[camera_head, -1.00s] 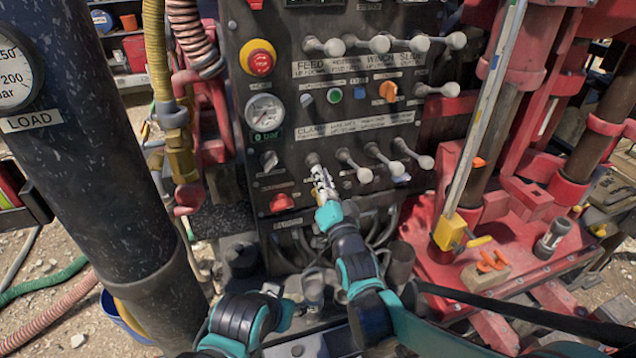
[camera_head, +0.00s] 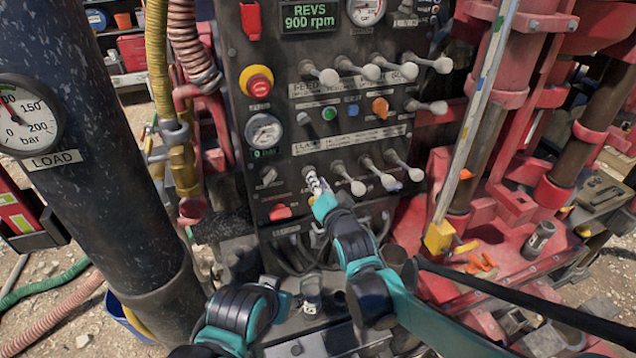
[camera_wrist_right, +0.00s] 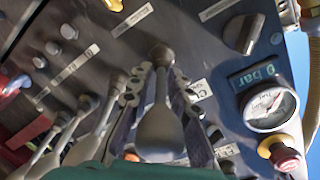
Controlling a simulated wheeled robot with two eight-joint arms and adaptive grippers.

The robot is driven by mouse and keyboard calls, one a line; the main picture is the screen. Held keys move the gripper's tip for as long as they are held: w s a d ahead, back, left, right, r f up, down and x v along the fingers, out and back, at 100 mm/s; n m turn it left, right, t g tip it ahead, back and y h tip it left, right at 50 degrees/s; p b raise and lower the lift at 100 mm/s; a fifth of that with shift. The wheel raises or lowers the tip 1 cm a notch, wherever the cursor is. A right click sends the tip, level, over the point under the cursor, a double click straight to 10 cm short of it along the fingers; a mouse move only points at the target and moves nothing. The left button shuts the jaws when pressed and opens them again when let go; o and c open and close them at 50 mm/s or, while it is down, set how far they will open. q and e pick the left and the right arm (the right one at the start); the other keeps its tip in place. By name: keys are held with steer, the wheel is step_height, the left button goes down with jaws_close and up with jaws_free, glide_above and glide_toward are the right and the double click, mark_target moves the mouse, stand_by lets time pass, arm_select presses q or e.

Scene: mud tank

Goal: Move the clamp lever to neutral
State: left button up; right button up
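The clamp lever (camera_wrist_right: 159,132) is a grey rod with a rounded knob, leftmost of the lower lever row in the head view, under the clamp label. There my right gripper (camera_head: 316,184) covers its knob; its base shows. In the right wrist view my right gripper (camera_wrist_right: 161,100) has one finger on each side of the lever, with narrow gaps beside the knob, so it looks open around it. The lever's exact tilt is hard to tell. My left gripper (camera_head: 280,298) is low in the head view; its fingers are not clear.
Neighbouring levers (camera_head: 358,187) stand close to the right of the clamp lever. An upper lever row (camera_head: 372,71), a red stop button (camera_head: 258,84) and a gauge (camera_head: 264,131) are on the same panel. A thick black column (camera_head: 115,160) stands left; red rig parts (camera_head: 510,205) stand right.

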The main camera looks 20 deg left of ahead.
stand_by(0.3)
steer(key=v, duration=1.2)
steer(key=s+d+f+n+g+h+b, duration=0.1)
steer(key=s+d+f+g+h+b, duration=0.1)
steer(key=s+d+f, duration=0.3)
steer(key=s+d+f+g+h+b, duration=0.2)
steer(key=s+d+f, duration=0.3)
steer(key=d+f, duration=0.4)
steer(key=s+d+f+n+g+h+b, duration=0.1)
steer(key=s+d+f+h+b, duration=0.3)
steer(key=d, duration=1)
step_height(320, 180, down, 3)
steer(key=shift+s+d+f+n+g, duration=0.1)
steer(key=shift+s+d+n+g, duration=0.25)
steer(key=shift+s+g, duration=0.45)
